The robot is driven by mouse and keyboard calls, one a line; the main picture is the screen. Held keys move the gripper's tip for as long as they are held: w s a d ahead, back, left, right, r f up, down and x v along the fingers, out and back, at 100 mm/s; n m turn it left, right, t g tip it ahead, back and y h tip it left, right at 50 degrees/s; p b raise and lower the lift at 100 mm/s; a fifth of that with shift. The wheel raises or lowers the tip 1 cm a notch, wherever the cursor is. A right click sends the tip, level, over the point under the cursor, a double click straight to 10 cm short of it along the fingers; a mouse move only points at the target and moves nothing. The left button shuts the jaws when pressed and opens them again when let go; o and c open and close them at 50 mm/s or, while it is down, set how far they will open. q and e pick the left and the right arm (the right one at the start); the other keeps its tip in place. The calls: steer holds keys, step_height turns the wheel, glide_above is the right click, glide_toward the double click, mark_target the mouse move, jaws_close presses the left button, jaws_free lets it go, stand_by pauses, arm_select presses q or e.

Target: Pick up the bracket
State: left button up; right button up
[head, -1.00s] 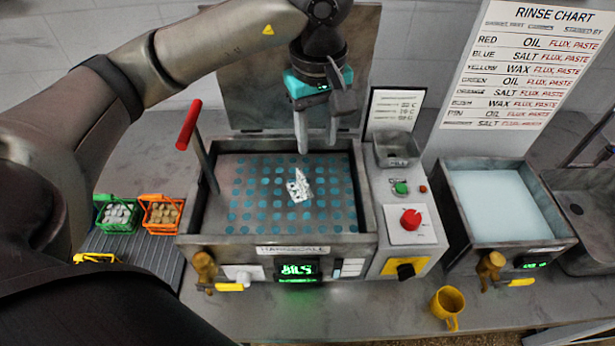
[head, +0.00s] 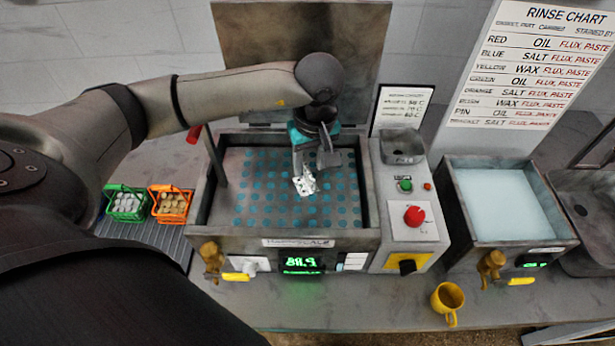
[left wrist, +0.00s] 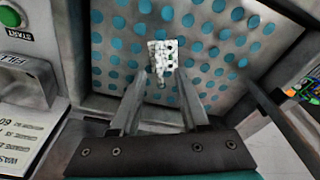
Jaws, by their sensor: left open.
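The bracket (head: 305,183) is a small silvery-white piece with dark holes. My left gripper (head: 311,168) reaches down into the chamber just behind and above the bracket in the head view. In the left wrist view the bracket (left wrist: 162,56) shows beyond the fingertips, roughly between them, and the fingers (left wrist: 160,92) stand apart with nothing held. Whether a fingertip touches the bracket I cannot tell. My right gripper is not in view.
The chamber walls surround the gripper, and a red-handled lever (head: 213,150) rises at its left. A control panel (head: 408,215) with a red knob stands at the right. Green (head: 126,203) and orange (head: 170,204) baskets sit left. A yellow mug (head: 447,301) stands near the front edge.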

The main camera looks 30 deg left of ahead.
mark_target(309, 171)
arm_select(q)
steer(key=f, duration=0.3)
steer(key=shift+w+a+f, duration=0.15)
steer(key=shift+a, duration=0.05)
jaws_close()
stand_by(1.3)
